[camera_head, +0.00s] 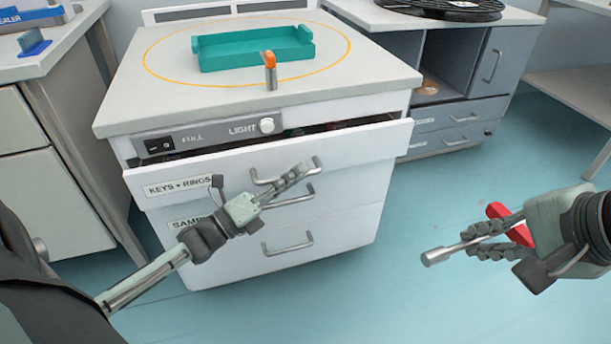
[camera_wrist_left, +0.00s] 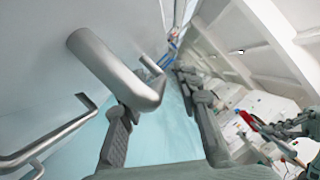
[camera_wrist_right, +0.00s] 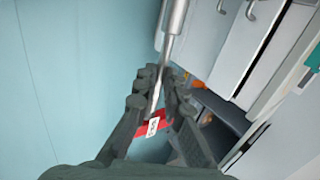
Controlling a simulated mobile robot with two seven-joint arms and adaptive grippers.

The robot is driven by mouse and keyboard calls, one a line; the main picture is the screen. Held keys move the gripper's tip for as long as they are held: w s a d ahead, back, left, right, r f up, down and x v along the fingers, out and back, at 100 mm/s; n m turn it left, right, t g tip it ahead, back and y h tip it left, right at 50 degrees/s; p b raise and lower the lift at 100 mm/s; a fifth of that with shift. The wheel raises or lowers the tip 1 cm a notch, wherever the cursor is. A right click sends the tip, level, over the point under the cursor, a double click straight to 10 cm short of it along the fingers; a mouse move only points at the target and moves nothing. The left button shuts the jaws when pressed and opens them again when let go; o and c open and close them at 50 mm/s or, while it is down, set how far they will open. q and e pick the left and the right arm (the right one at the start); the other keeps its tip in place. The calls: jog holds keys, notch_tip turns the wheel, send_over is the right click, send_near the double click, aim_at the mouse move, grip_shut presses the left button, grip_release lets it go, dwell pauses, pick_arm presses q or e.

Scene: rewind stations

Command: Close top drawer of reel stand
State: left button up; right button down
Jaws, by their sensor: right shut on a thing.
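The white drawer cabinet (camera_head: 345,222) stands in the middle of the head view. Its top drawer (camera_head: 370,143), labelled KEYS + RINGS, is pulled out a little, with a dark gap above its front. My left gripper (camera_head: 300,175) is at that drawer's bar handle (camera_head: 262,181). In the left wrist view the handle (camera_wrist_left: 110,65) lies beside the fingers, which are spread apart; contact is unclear. My right gripper (camera_head: 474,243) is shut on a metal rod (camera_head: 440,255) with a red part (camera_head: 515,230). The right wrist view shows a white label on the red part (camera_wrist_right: 150,128).
A teal tray (camera_head: 255,50) and an orange-topped metal piece (camera_head: 270,72) are on the cabinet top. A grey cabinet (camera_head: 490,70) at the back right carries a black reel (camera_head: 440,8) and has its own low drawers. A bench (camera_head: 60,55) stands left. The floor (camera_head: 420,305) is clear.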

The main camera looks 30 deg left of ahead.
aim_at(289, 163)
pick_arm(q)
grip_shut()
jog(key=w+a+b, duration=0.1)
jog(key=w+a, duration=0.1)
jog(key=a, duration=0.1)
jog(key=shift+w, duration=0.2)
jog(key=shift+w+a, duration=0.2)
jog(key=shift+w, duration=0.05)
jog(key=shift+a+r, duration=0.1)
grip_release()
